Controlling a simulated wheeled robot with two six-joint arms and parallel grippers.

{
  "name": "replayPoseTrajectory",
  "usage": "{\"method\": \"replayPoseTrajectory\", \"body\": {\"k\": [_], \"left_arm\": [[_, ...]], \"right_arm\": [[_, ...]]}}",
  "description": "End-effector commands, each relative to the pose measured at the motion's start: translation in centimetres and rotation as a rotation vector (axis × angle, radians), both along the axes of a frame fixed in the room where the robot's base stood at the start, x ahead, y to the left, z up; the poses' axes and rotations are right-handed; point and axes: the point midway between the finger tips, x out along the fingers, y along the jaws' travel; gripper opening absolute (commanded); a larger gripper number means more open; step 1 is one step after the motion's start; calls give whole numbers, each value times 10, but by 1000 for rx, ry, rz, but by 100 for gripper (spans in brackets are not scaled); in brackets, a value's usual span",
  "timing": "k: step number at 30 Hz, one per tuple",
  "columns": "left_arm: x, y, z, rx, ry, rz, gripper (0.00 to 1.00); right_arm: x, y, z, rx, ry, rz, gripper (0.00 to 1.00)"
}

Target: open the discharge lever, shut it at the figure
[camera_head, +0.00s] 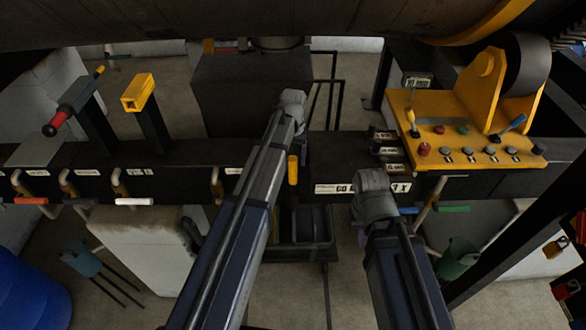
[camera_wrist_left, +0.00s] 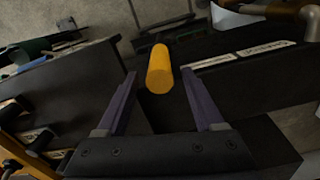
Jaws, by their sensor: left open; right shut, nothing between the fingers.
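The yellow handle (camera_head: 293,170), which looks like the discharge lever, hangs at the front of the dark beam, just below my left arm's grey end joint. In the left wrist view the yellow handle (camera_wrist_left: 160,70) stands between the spread fingers of my left gripper (camera_wrist_left: 159,76), with a gap on each side. My left gripper is open and holds nothing. Its fingers are hidden in the head view. A white label strip (camera_head: 362,188) with large black characters sits on the beam to the right, partly covered by my right arm. My right gripper's fingers do not show.
Several levers with white (camera_head: 134,201), orange (camera_head: 30,201) and green (camera_head: 453,209) grips hang along the beam. A yellow control panel (camera_head: 470,150) with buttons stands at the right. A yellow-topped post (camera_head: 138,92) and a red-ended lever (camera_head: 50,130) rise at the left. A blue drum (camera_head: 30,290) stands lower left.

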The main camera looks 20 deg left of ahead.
Motion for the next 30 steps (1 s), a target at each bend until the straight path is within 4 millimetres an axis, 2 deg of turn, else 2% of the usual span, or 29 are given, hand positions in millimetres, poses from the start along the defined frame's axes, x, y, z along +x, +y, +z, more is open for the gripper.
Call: {"method": "replayPoseTrajectory", "body": {"k": [8,14,24,30], "left_arm": [[0,0,-8,0,-1,0,69],[0,0,-27,0,-1,0,69],[0,0,-69,0,-1,1,69],[0,0,-79,0,-1,1,69]], "right_arm": [[0,0,-8,0,0,3,0],[0,0,-27,0,0,12,0],[1,-1,-69,-2,1,35,0],[1,-1,-79,-2,0,38,0]]}}
